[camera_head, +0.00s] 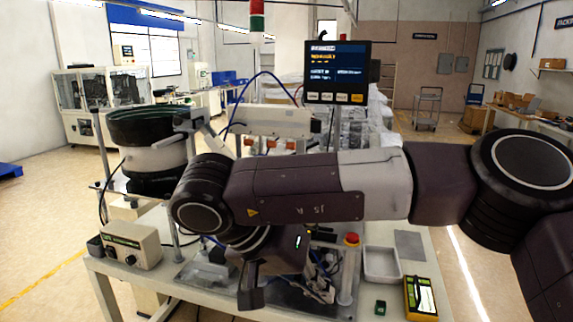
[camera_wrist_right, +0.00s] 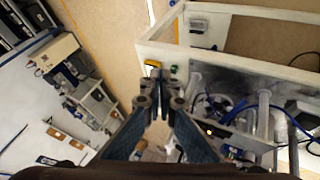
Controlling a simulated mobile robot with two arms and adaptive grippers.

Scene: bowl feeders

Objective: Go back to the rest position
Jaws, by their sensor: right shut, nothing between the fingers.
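My right arm reaches across the head view from the right, in front of the workbench (camera_head: 235,293). My right gripper (camera_head: 250,285) hangs at the arm's end above the front of the bench, partly hidden by the wrist. In the right wrist view, the gripper's fingers (camera_wrist_right: 158,100) meet with nothing between them. My left gripper does not show in the head view.
A green-topped bowl feeder (camera_head: 152,160) stands at the bench's left, with a control box (camera_head: 132,243) below it. A monitor (camera_head: 337,72) rises behind my arm. A red button (camera_head: 352,239), a white tray (camera_head: 381,264) and a yellow meter (camera_head: 420,297) are at the right. Open floor lies left.

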